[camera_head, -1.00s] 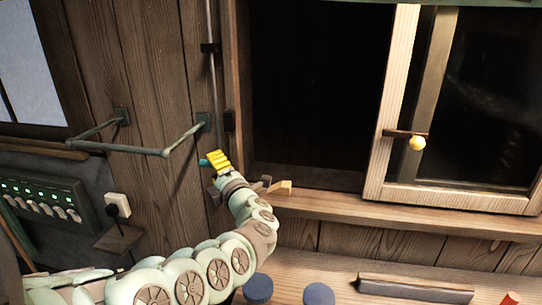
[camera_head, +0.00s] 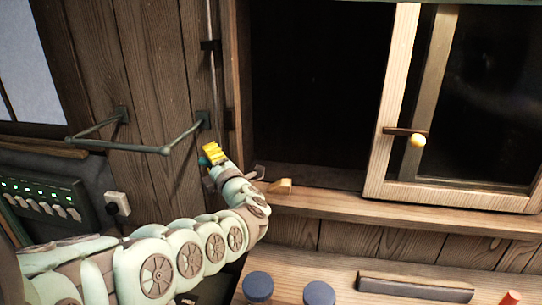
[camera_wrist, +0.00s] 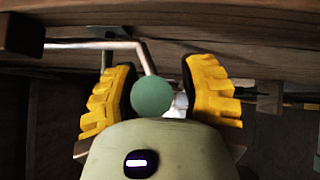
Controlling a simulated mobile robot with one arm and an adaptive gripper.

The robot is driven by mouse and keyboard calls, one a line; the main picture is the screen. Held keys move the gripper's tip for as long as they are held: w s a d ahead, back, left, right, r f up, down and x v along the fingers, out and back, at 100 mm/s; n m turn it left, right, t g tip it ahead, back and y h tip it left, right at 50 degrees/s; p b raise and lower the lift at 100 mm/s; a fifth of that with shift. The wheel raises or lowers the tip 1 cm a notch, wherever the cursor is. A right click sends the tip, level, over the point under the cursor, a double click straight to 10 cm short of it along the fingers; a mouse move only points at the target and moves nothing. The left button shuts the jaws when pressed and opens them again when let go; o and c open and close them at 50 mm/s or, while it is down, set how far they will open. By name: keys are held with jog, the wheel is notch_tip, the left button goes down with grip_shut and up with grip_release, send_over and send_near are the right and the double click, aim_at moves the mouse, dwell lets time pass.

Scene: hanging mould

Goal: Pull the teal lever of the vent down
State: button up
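The teal round knob of the lever (camera_wrist: 153,95) shows in the wrist view between the two yellow fingers of my gripper (camera_wrist: 160,92). It is close to the left finger, and a dark gap shows between it and the right finger. In the head view my gripper (camera_head: 214,154) is at the wooden wall, just left of the window frame and below a thin vertical rod (camera_head: 212,80). A little teal (camera_head: 204,161) shows at the left of the yellow fingers there. The rest of the lever is mostly hidden by my gripper. The fingers stand apart.
A green wall bracket (camera_head: 165,150) juts out left of my gripper. The window ledge (camera_head: 400,213) and a small wooden block (camera_head: 281,186) lie to the right. A switch panel (camera_head: 45,200) is at the far left. Blue-capped jars (camera_head: 319,293) stand below.

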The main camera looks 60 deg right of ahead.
grip_shut()
dwell(0.3)
